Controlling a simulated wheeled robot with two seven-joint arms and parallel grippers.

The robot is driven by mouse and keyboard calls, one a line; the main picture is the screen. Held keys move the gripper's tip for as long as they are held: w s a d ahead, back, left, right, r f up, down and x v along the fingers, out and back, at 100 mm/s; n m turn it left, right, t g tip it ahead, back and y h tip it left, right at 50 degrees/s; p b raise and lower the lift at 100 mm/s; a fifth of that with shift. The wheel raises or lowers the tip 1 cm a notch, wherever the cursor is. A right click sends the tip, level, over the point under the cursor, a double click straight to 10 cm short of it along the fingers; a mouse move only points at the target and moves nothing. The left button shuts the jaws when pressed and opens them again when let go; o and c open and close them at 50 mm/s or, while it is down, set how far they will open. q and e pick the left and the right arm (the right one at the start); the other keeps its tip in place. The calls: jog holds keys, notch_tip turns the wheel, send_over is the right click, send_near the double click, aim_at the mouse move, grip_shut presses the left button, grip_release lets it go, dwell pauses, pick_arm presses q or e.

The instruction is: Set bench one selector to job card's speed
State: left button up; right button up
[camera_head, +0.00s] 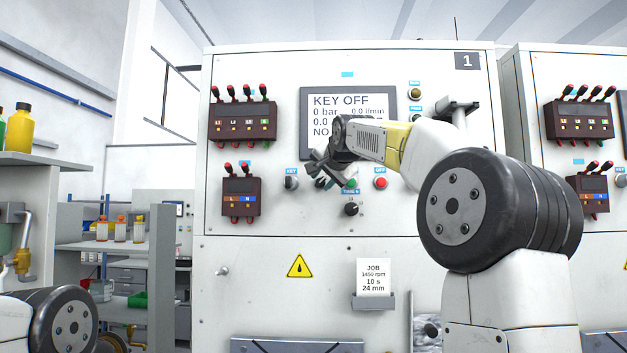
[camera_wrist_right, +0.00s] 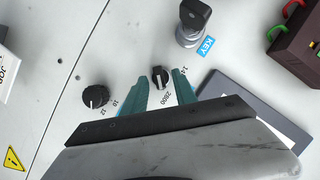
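Bench one (camera_head: 235,60) is the white panel marked 1. Its job card (camera_head: 373,275) reads 1450 rpm, 10 s, 24 mm. My right gripper (camera_wrist_right: 159,80) is open, with teal fingers on either side of the selector and visible gaps. In the head view my right gripper (camera_head: 321,176) is at the panel below the screen and largely hides the selector. My left gripper is out of view.
The screen (camera_head: 322,101) shows KEY OFF. The key switch (camera_head: 291,182) is left of the selector; the timer knob (camera_head: 351,209) is below right. A green button (camera_head: 351,184) and red button (camera_head: 381,183) are close by.

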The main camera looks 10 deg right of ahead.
grip_shut()
jog(key=n+h, duration=0.1)
jog(key=n+g+h, duration=0.1)
jog(key=n, duration=0.1)
jog(key=shift+a+r+n, duration=0.15)
jog(key=shift+a+n, duration=0.15)
jog(key=n+h, duration=0.2)
jog(key=n, duration=0.1)
jog(key=shift+w+a+g, duration=0.1)
jog(key=shift+a+g, duration=0.15)
jog(key=shift+g, duration=0.15)
jog(key=n+h, duration=0.2)
jog(key=n, duration=0.1)
jog(key=shift+a, duration=0.2)
jog(key=shift+a+f+n+h, duration=0.1)
jog(key=shift+f+n+h, duration=0.1)
jog(key=shift+n+h, duration=1)
